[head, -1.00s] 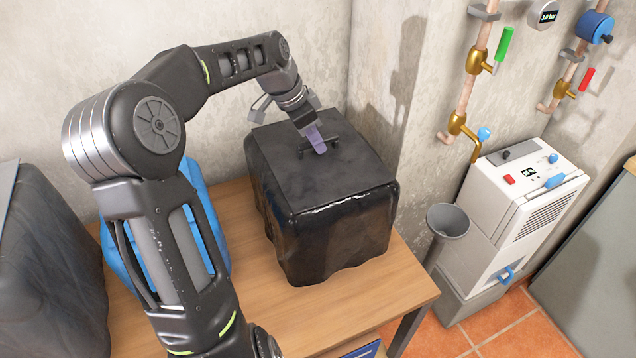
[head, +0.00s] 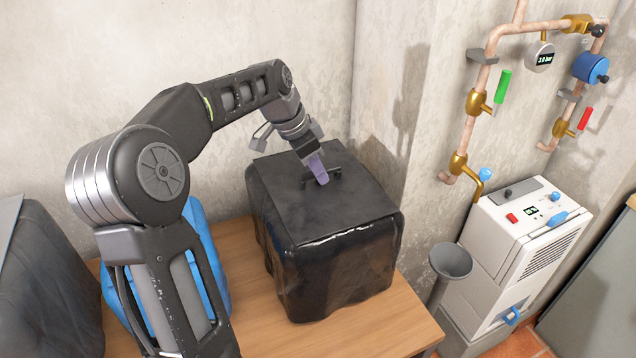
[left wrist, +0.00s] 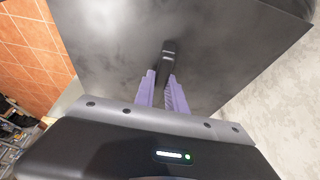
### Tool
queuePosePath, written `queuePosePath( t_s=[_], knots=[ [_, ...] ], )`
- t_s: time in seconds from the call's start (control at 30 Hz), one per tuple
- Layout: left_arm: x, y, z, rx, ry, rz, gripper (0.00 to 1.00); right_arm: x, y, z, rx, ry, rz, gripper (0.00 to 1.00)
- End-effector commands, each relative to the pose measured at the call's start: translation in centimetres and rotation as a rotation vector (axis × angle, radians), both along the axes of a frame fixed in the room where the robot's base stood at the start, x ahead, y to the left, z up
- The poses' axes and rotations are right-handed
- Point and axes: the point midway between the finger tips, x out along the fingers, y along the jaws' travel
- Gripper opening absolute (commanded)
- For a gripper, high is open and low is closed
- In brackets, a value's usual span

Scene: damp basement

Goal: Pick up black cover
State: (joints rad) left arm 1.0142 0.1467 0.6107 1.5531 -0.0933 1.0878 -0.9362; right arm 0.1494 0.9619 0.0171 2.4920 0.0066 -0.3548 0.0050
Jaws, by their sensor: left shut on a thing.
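The black cover (head: 340,215) is a glossy, draped box shape with a flat top, on the wooden table in the head view. A dark bar handle (head: 334,172) sits on its top. My left gripper (head: 320,176) reaches down from behind with its purple fingers at the handle and is shut on it. In the left wrist view, the fingers (left wrist: 163,88) close around the handle (left wrist: 168,52) above the cover's top (left wrist: 120,45). From these views I cannot tell whether the cover's lower edge touches the table. My right gripper is not in view.
The wooden table (head: 385,322) has bare room in front of the cover. A blue object (head: 205,240) stands behind my left arm. Another dark covered shape (head: 45,285) is at the left. A grey funnel (head: 450,262) and white machine (head: 510,245) stand to the right.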

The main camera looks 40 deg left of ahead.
Motion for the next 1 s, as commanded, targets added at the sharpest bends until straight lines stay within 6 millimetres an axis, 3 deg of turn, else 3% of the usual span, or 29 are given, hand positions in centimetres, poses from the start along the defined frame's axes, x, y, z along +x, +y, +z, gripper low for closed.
queuePosePath(
  t_s=[0.2, 0.4, 1.0],
  knots=[
    [0.1, 0.0, 4.6, 0.002, -0.005, -0.002, 0.00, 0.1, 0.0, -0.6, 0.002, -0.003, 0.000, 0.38],
    [0.1, 0.0, 7.2, 0.001, -0.003, -0.001, 0.00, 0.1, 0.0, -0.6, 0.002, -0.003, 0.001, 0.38],
    [0.0, 0.0, 7.6, 0.000, -0.001, -0.001, 0.00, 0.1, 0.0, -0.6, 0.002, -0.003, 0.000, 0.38]
  ],
)
